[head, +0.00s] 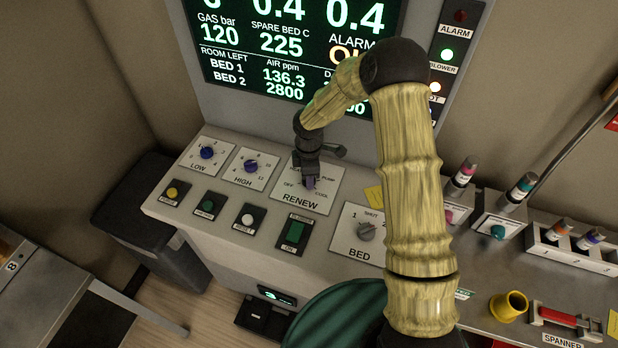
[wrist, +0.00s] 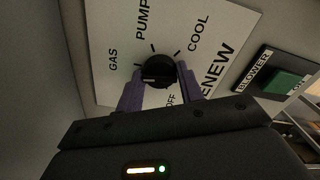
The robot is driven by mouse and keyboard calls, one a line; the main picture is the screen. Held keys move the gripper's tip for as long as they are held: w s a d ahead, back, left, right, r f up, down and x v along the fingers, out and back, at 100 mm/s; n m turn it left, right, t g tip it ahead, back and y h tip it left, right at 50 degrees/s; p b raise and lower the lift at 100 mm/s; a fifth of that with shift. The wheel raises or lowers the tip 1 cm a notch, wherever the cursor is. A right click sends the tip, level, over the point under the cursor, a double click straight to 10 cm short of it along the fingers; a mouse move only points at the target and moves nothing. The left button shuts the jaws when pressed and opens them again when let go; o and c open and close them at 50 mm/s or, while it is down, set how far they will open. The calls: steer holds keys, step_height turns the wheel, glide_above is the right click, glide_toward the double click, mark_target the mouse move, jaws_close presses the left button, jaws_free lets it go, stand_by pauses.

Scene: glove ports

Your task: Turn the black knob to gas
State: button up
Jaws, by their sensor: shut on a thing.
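The black knob (wrist: 157,69) sits on the white RENEW plate (wrist: 104,30), ringed by the labels GAS, PUMP, COOL and OFF. My gripper (wrist: 159,84) is shut on the knob, with one purple finger on each side of it. In the wrist view GAS is to the left of the knob, PUMP above, COOL at upper right and OFF below. I cannot tell clearly which label the knob points to. In the head view my gripper (head: 309,184) is down on the RENEW plate (head: 320,201) and hides the knob.
LOW (head: 207,153) and HIGH (head: 251,166) dials are to the left on the sloped console. A green BLOWER switch (head: 295,232) is in front, and a grey BED knob (head: 367,231) is to the right. The readout screen (head: 290,50) stands behind.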

steer(key=shift+a+m+b, duration=0.1)
steer(key=shift+m+b, duration=0.3)
steer(key=shift+m, duration=0.6)
steer(key=o, duration=1)
steer(key=shift+r, duration=0.15)
step_height(320, 180, up, 17)
steer(key=b, duration=0.3)
